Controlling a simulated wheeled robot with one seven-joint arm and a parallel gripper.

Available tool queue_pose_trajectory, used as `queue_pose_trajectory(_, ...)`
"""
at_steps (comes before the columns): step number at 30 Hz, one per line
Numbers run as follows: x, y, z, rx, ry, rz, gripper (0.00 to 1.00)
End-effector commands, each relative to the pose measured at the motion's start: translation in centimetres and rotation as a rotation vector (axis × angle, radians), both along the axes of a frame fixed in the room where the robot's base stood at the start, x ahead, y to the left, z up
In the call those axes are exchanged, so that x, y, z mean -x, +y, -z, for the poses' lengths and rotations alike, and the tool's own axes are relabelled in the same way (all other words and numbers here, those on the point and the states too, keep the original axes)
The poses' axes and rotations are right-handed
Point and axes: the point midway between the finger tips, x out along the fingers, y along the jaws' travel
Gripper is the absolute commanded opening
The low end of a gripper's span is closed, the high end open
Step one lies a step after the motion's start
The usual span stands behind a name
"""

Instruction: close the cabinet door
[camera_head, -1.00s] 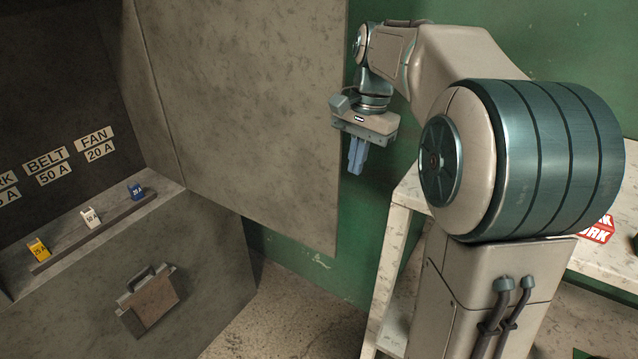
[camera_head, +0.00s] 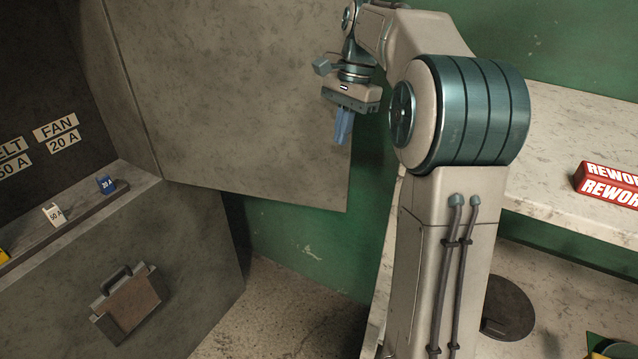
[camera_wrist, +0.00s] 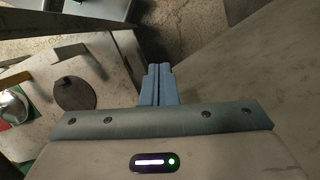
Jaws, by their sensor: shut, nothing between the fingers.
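The cabinet door (camera_head: 230,90) is a large mottled grey panel standing open, joined at its left side to the grey cabinet (camera_head: 190,245). My gripper (camera_head: 343,140) is shut and empty, with its blue fingers pointing down. In the head view it overlaps the door's free right edge; whether it touches the door cannot be told. In the wrist view the fingertips (camera_wrist: 158,68) are together with nothing between them. A plain grey surface, likely the door (camera_wrist: 250,75), fills the right of that view.
Inside the cabinet, blue (camera_head: 106,185) and white (camera_head: 53,214) fuses stand on a ledge below labels. A brown box with a handle (camera_head: 128,300) is on the cabinet's lower front. A pale workbench (camera_head: 555,125) with a red REWORK block (camera_head: 608,184) stands at right.

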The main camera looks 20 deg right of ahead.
Motion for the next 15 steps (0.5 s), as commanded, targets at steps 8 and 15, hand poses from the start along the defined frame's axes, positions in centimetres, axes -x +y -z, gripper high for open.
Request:
queue_pose_trajectory(8,-0.9,0.0,4.4,-0.006,0.035,0.012,0.0)
queue_pose_trajectory(15,-0.9,1.4,9.6,-0.006,0.041,0.004,0.0)
